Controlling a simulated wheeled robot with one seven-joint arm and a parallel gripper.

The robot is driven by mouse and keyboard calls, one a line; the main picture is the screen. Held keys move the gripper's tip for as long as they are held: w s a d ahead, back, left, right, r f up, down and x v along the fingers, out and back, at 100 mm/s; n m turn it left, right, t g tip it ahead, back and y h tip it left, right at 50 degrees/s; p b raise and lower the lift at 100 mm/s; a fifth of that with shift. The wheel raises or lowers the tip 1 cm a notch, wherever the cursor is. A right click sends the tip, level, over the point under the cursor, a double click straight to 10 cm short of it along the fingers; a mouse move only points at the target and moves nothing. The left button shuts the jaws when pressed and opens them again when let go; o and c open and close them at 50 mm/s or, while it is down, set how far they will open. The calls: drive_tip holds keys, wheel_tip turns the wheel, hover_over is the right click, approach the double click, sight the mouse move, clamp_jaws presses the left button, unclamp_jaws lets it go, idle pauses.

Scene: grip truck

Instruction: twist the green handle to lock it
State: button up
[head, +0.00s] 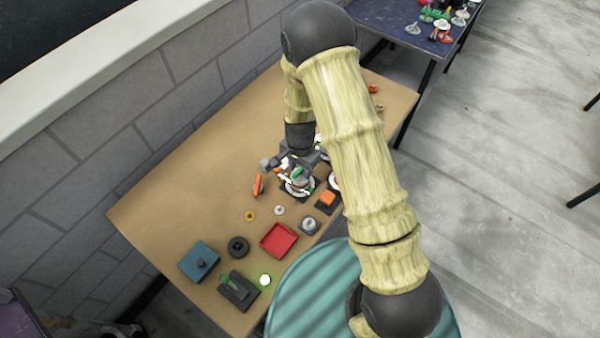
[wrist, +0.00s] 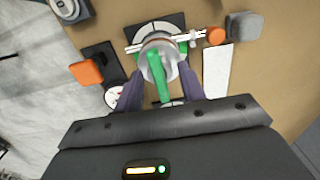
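The green handle (wrist: 157,77) sits on a round silver metal fitting (wrist: 160,50) over a black and white base in the wrist view. The handle's long bar points toward my gripper's body. My gripper (wrist: 159,75) has its two dark fingers apart, one on each side of the handle and fitting. A gap shows between the fingers and the green bar. Whether either finger touches the metal fitting, I cannot tell. In the head view the handle (head: 298,173) shows small beneath my gripper, partly hidden by it.
White rods with a green piece cross behind the fitting. An orange block (wrist: 87,72), an orange knob (wrist: 215,35), a grey block (wrist: 244,26) and a white plate (wrist: 216,70) stand close around. A red tray (head: 279,240) and a blue box (head: 199,261) lie nearer on the table.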

drive_tip(key=shift+c, duration=0.2)
drive_tip(key=c, duration=0.7)
drive_tip(key=shift+o, duration=0.2)
drive_tip(key=shift+m, duration=1.2)
drive_tip(key=shift+m+p, duration=0.55)
drive_tip(key=shift+m, duration=0.55)
